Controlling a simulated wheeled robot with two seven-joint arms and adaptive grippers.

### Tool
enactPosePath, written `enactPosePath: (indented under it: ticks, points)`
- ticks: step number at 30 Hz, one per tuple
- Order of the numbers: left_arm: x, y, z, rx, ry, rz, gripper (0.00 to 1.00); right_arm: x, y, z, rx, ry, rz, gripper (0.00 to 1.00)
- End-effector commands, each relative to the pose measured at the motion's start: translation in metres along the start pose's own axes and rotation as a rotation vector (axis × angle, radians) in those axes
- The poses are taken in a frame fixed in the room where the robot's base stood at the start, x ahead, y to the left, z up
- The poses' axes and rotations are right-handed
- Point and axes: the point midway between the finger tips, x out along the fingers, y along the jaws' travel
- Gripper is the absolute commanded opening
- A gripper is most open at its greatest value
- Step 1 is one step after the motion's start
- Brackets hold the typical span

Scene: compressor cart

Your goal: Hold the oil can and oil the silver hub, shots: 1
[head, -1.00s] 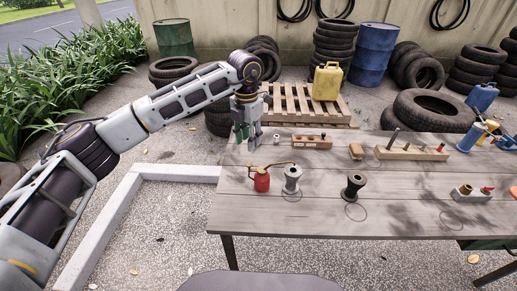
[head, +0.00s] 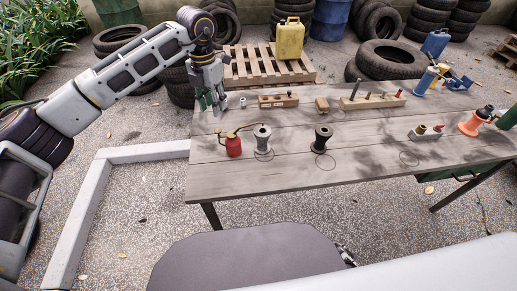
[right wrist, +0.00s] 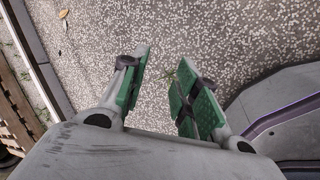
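The red oil can (head: 233,147) stands upright at the left front of the table, its thin spout pointing right toward the silver hub (head: 262,139). The silver hub stands upright just right of the can. A dark hub (head: 322,139) stands farther right. My left gripper (head: 216,108) points down above the table's back left corner, behind the can and apart from it. Whether its fingers are parted is too small to tell. My right gripper (right wrist: 160,95) is open and empty in the right wrist view, over gravel ground.
The wooden table (head: 280,178) also bears a wooden block with pegs (head: 372,101), a small holder (head: 426,134), an orange funnel-like item (head: 474,124) and a small block (head: 322,105). A pallet (head: 262,70) with a yellow canister (head: 290,40) and tyres (head: 388,58) lie behind.

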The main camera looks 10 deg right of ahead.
Motion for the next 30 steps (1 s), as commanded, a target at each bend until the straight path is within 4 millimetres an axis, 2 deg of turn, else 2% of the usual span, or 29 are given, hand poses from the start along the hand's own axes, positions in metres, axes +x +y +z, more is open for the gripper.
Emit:
enactPosePath:
  ticks: [6,17,30]
  points:
    - [0.0,0.0,0.0,0.0,0.0,0.0,0.36,-0.028,0.043,0.0,-0.168,-0.042,0.098,0.31]
    - [0.0,0.0,0.0,0.0,0.0,0.0,0.36,-0.086,0.107,-0.004,-0.411,-0.131,0.263,0.31]
    - [0.0,0.0,0.0,0.0,0.0,0.0,0.36,-0.18,0.172,-0.015,-0.645,-0.26,0.471,0.31]
